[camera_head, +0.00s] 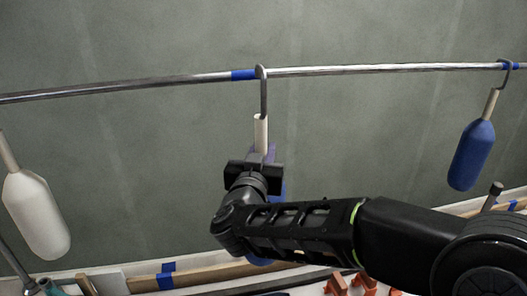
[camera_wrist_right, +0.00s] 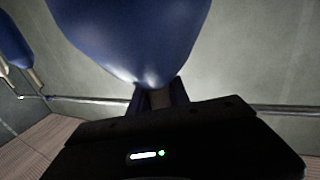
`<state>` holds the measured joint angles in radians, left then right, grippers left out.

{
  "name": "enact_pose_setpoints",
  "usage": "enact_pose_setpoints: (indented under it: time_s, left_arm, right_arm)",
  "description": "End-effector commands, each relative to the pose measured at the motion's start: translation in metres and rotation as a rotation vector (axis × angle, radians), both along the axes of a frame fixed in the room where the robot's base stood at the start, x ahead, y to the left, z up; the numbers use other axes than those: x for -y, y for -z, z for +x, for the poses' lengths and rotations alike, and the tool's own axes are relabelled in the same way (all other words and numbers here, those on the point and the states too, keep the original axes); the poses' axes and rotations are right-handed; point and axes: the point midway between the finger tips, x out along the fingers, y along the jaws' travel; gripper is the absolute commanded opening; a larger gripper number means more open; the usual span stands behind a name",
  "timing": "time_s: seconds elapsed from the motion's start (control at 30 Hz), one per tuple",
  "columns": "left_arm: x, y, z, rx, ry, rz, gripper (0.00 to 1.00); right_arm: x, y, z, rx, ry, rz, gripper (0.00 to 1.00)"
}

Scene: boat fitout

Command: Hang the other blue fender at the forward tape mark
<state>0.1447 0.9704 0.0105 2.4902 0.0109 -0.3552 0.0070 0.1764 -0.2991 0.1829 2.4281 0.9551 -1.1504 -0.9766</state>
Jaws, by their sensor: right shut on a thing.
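The blue fender (camera_head: 279,190) is mostly hidden behind my right gripper and arm in the head view. My right gripper (camera_head: 260,158) is shut on its pale neck, below the grey hook (camera_head: 263,100). The hook's top is at the rail (camera_head: 350,69), at the right edge of a blue tape mark (camera_head: 243,75); I cannot tell whether the rail bears it. The right wrist view shows the fender's body (camera_wrist_right: 135,35) close up, with its neck between my fingers (camera_wrist_right: 157,98). Another blue fender (camera_head: 472,155) hangs at the right by a second tape mark (camera_head: 515,66). My left gripper is out of view.
A white fender (camera_head: 38,215) hangs at the far left, its upper end out of frame. Wooden strips (camera_head: 200,275) and orange items (camera_head: 350,284) lie low in the head view. The rail between the two hooks is clear.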

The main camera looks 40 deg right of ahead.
Motion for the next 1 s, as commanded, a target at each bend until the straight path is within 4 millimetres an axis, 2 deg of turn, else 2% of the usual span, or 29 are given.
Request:
enact_pose_setpoints:
  time_s: [0.27, 1.0]
  left_arm:
    - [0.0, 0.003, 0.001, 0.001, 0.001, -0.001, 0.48]
    - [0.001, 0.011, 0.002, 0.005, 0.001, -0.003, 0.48]
  right_arm:
    - [0.007, -0.001, 0.011, 0.003, 0.002, -0.002, 0.0]
    - [0.036, -0.001, 0.064, 0.002, 0.002, -0.001, 0.0]
